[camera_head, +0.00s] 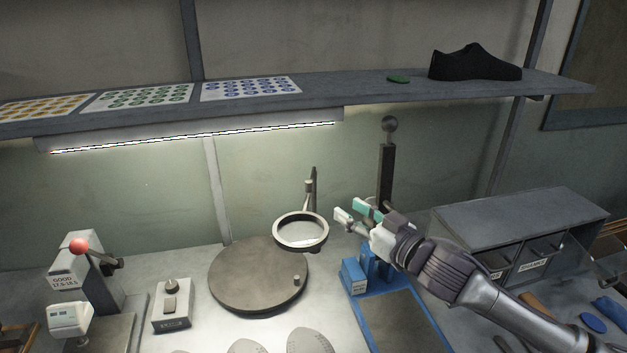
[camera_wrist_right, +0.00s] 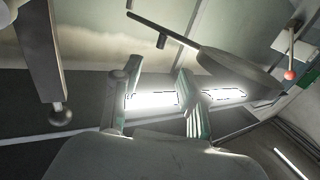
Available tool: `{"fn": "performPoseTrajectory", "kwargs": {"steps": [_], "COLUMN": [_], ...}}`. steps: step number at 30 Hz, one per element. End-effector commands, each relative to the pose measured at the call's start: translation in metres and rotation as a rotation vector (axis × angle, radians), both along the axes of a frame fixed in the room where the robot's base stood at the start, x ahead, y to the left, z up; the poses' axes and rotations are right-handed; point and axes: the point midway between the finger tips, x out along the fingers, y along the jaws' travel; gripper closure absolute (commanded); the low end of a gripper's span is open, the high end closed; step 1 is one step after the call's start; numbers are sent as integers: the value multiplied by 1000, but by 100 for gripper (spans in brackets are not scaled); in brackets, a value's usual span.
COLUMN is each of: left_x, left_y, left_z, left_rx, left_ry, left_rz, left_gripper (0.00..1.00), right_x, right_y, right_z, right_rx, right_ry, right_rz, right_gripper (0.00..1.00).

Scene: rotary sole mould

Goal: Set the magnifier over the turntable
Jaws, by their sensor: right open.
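The magnifier (camera_head: 277,236) is a pale ring with a clear lens, on a jointed arm from a short post behind it. In the head view its ring overlaps the back right edge of the turntable (camera_head: 250,278), a round grey disc with a small peg. My right gripper (camera_head: 352,212) is open and empty, to the right of the ring with a visible gap. In the right wrist view its teal-padded fingers (camera_wrist_right: 158,88) stand apart with nothing between them. My left gripper is not in view.
A tall dark post with a ball top (camera_head: 389,124) stands behind my right gripper. A blue fixture (camera_head: 353,278) lies below it. A grey drawer unit (camera_head: 520,222) is at right. A red-knobbed lever device (camera_head: 79,246) and small control box (camera_head: 172,316) are left. A shelf (camera_head: 350,100) runs above.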

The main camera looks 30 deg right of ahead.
Motion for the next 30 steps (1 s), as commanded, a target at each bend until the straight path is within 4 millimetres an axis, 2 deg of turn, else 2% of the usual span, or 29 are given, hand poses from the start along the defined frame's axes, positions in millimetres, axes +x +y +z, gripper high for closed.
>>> {"fn": "performPoseTrajectory", "kwargs": {"steps": [8,22,30], "left_x": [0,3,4], "left_y": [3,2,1], "left_z": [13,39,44], "left_rx": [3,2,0], "left_ry": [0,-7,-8], "left_rz": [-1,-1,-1], "left_gripper": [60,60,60], "right_x": [35,110,129], "right_y": [6,20,24], "right_z": [5,5,1], "right_rx": [2,1,-1], "right_ry": [-4,-3,-1], "right_rz": [-2,-1,0], "right_gripper": [57,57,57]}}
